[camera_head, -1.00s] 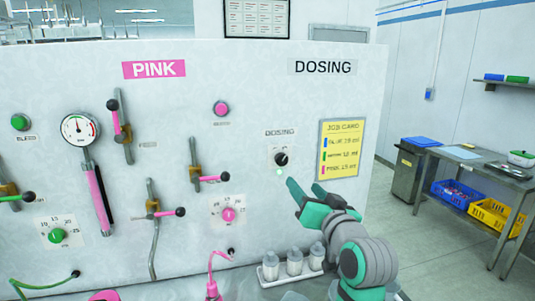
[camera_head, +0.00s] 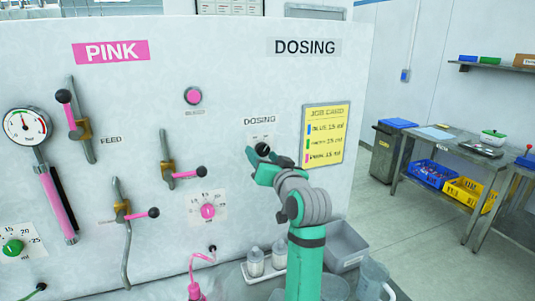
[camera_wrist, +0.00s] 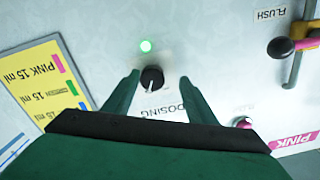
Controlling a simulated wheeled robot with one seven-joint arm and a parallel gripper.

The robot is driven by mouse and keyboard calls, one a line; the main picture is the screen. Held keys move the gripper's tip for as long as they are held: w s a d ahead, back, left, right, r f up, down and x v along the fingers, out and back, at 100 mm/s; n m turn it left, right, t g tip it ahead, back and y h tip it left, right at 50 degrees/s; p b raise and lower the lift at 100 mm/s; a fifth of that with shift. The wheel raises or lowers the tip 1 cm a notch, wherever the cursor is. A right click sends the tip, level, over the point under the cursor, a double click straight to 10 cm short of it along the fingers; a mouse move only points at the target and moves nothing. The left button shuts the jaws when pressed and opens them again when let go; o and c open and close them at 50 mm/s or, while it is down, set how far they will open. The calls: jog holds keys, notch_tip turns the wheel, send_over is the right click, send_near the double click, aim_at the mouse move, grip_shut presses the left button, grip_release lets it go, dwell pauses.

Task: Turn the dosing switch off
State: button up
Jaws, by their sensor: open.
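The dosing switch is a black rotary knob (camera_head: 263,149) on the white panel, under the DOSING label (camera_head: 259,120). In the wrist view the knob (camera_wrist: 152,78) shows whole, with a white pointer line toward the printed DOSING text.
A yellow job card (camera_head: 325,135) hangs right of the switch. Pink valve levers (camera_head: 185,174) and a pink dial (camera_head: 208,211) are to the left. Below, white bottles (camera_head: 256,262), a grey bin (camera_head: 345,246) and clear jugs (camera_head: 372,280) stand near my arm.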

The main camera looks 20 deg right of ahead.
jog(key=shift+w+d, duration=0.25)
jog(key=shift+w, duration=0.55)
jog(key=shift+w+d, duration=0.2)
jog(key=shift+d, duration=0.1)
jog(key=shift+d, duration=0.1)
